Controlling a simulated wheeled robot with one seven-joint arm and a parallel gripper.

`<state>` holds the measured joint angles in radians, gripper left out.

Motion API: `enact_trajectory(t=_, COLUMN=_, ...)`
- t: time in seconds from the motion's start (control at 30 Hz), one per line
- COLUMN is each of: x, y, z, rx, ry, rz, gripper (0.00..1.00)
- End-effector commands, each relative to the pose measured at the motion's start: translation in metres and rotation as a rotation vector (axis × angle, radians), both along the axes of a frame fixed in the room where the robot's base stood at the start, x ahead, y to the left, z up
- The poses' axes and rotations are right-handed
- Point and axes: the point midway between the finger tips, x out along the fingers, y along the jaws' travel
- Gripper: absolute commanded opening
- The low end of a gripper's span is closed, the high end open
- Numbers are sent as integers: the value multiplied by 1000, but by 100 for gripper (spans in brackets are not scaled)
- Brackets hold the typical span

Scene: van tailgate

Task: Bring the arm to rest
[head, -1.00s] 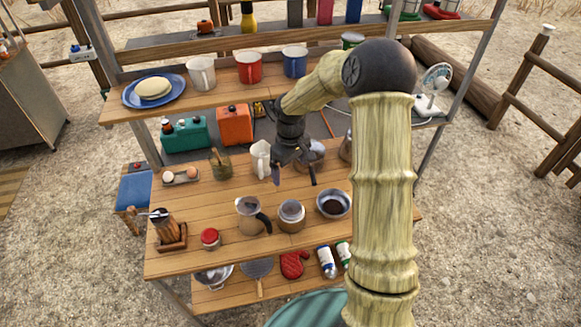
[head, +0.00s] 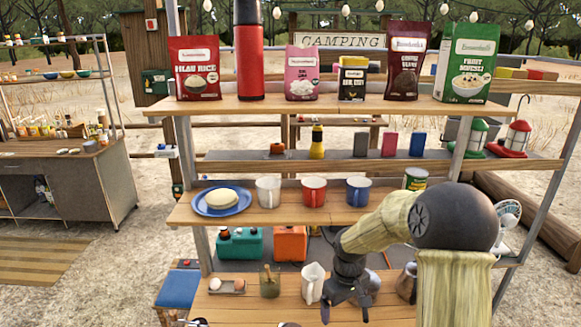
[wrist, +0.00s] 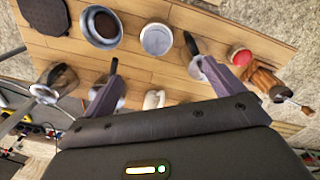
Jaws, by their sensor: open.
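My gripper (head: 345,310) hangs from my arm over the lower wooden counter (head: 250,311) in the head view, to the right of a white pitcher (head: 312,283). In the wrist view my gripper (wrist: 160,85) has its two fingers spread apart with nothing held between them. My arm is bent, with the forearm reaching left from the dark elbow. Below the fingers, the wrist view shows a metal bowl (wrist: 102,26), a round metal pot (wrist: 156,39) and a moka pot part with a dark handle (wrist: 200,62).
The middle shelf holds a blue plate (head: 200,207) with a bun, a white mug (head: 268,192), a red mug (head: 313,191) and a blue mug (head: 358,192). A green can (head: 415,179) stands near my elbow. The top shelf (head: 350,105) holds food packages and a red flask (head: 249,50).

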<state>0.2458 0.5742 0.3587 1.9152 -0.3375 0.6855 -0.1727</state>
Motion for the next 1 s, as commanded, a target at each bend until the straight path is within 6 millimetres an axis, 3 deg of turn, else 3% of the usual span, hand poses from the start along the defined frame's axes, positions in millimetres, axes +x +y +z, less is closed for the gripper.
enact_trajectory(t=0.3, x=-92, y=-1, z=43, rx=5, ry=-99, rz=-229, gripper=94)
enact_trajectory(t=0.5, x=-150, y=-4, z=59, rx=48, ry=-172, rz=-394, gripper=94)
enact_trajectory(t=0.6, x=-168, y=-5, z=61, rx=69, ry=-197, rz=-454, gripper=94)
enact_trajectory(t=0.73, x=-178, y=-5, z=62, rx=81, ry=-208, rz=-489, gripper=94)
enact_trajectory(t=1.0, x=-177, y=-6, z=62, rx=80, ry=-207, rz=-489, gripper=94)
